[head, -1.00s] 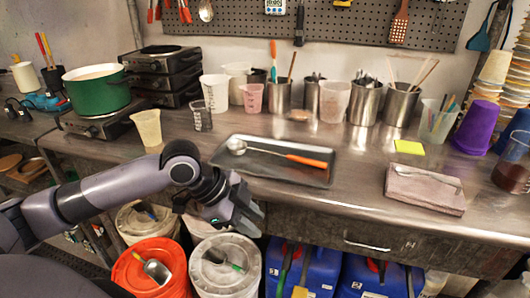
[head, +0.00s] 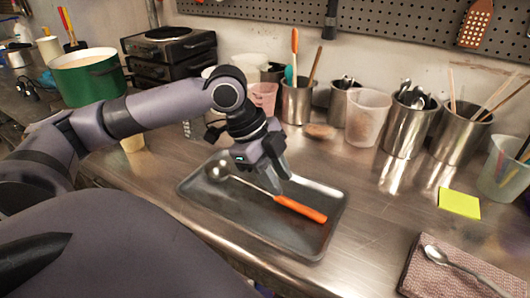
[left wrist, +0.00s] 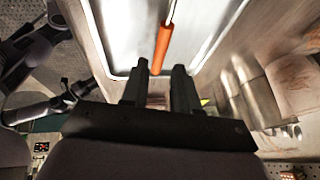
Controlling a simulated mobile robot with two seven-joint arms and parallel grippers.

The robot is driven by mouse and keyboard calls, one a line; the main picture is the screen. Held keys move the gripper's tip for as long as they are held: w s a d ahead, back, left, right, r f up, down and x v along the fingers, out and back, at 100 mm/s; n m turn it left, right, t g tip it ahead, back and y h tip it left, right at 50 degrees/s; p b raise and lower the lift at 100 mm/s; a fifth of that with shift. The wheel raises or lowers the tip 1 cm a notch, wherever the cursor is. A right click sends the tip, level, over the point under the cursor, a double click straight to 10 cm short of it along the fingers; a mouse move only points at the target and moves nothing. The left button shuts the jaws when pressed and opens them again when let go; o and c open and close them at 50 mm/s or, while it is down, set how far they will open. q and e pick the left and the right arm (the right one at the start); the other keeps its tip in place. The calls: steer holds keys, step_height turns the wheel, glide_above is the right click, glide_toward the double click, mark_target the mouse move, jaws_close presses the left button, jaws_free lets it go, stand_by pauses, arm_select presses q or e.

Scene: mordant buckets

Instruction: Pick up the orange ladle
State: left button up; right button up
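The orange ladle lies in a dark shallow metal tray (head: 310,243). Its steel bowl is at the tray's left end, and its orange handle (head: 300,208) points to the right. My left gripper (head: 281,180) is above the tray, over the shaft near the handle. In the left wrist view my left gripper (left wrist: 160,72) has its two fingers apart with nothing between them. The orange handle (left wrist: 163,48) shows just beyond the gap, in line with it. I cannot tell how high the fingers are above it. My right gripper is not made out in either view.
Steel canisters with utensils (head: 408,123) and a clear beaker (head: 367,118) stand behind the tray. A yellow note (head: 459,203) and a folded cloth with a spoon (head: 425,282) lie to the right. A green pot (head: 88,82) stands at left.

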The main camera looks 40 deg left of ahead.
mark_target(289, 201)
arm_select(q)
steer(key=shift+w+d+f, duration=0.25)
steer(key=shift+f, duration=0.4)
steer(key=shift+a+x, duration=0.15)
steer(key=shift+x, duration=1.25)
steer(key=shift+a+x, duration=0.15)
steer(key=shift+x, duration=1.3)
steer(key=shift+f, duration=0.15)
jaws_close()
